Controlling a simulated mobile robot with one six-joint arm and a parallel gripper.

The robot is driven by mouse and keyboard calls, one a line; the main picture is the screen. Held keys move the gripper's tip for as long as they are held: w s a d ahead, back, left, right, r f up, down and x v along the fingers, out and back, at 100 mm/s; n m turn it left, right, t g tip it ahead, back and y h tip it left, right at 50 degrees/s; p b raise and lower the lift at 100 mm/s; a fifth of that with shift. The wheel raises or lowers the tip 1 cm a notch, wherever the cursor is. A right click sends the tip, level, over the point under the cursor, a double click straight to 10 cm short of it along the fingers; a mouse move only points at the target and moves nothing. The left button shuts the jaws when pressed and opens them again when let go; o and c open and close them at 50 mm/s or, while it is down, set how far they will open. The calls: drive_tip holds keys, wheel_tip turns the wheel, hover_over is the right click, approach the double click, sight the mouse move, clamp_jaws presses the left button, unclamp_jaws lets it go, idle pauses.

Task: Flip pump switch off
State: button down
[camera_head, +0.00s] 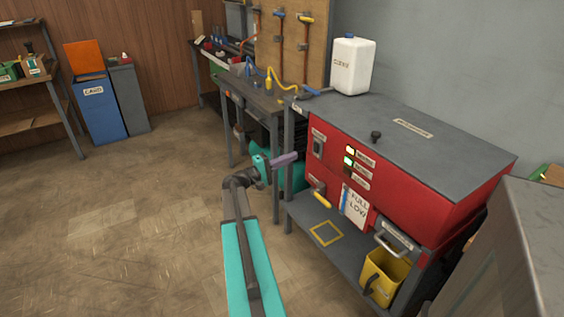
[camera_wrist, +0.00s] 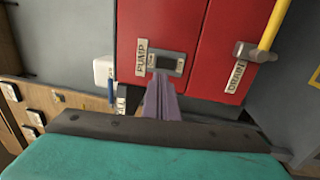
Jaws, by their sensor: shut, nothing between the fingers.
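The pump switch (camera_head: 318,147) sits in a grey plate at the upper left of the red machine's front (camera_head: 388,180). In the wrist view the switch (camera_wrist: 166,63) is beside a white PUMP label (camera_wrist: 141,57). Its rocker position is too small to tell. My gripper (camera_head: 294,157) has purple fingers, shut and empty, to the left of the switch in the head view. In the wrist view the closed fingertips (camera_wrist: 160,78) point at the switch and overlap the lower edge of its plate. I cannot tell whether they touch it.
A yellow-handled drain lever (camera_head: 320,199) sits below the switch; its DRAIN label (camera_wrist: 235,77) shows in the wrist view. Lit indicators (camera_head: 350,150) and a FULL/LOW gauge (camera_head: 355,205) are to the right. A white jug (camera_head: 352,66) stands on top. A yellow bucket (camera_head: 383,277) is below.

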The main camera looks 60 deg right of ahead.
sight(315, 146)
drive_tip(key=x, duration=0.8)
drive_tip(key=shift+s+d+p, duration=0.15)
drive_tip(key=shift+d+p, duration=0.1)
drive_tip(key=shift+p, duration=0.1)
drive_tip(key=shift+r, duration=0.1)
